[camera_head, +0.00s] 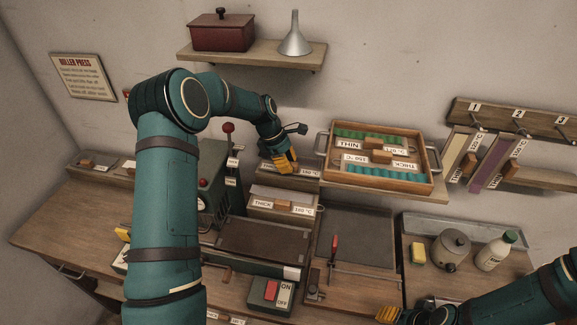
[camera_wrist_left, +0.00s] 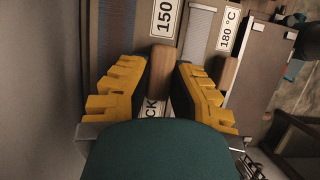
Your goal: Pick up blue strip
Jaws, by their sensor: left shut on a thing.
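My left gripper (camera_head: 283,164) is at the back of the bench, over a small box below the wall shelf. In the left wrist view its yellow fingers (camera_wrist_left: 161,92) are shut on a wooden handle (camera_wrist_left: 161,66), between labels reading "150" and "CK". Wavy teal-blue pieces (camera_head: 375,180) lie in the front of the wooden tray (camera_head: 434,183) on the shelf. My right gripper (camera_head: 388,314) is at the bottom edge, its finger opening unclear.
A "THICK 180 °C" box (camera_head: 262,203) stands just in front. The green roller press (camera_head: 212,170) is left of it, partly behind my left arm. A switch box (camera_head: 270,294) and red-handled tool (camera_head: 334,246) are nearer. A purple strip (camera_head: 490,163) hangs at the right.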

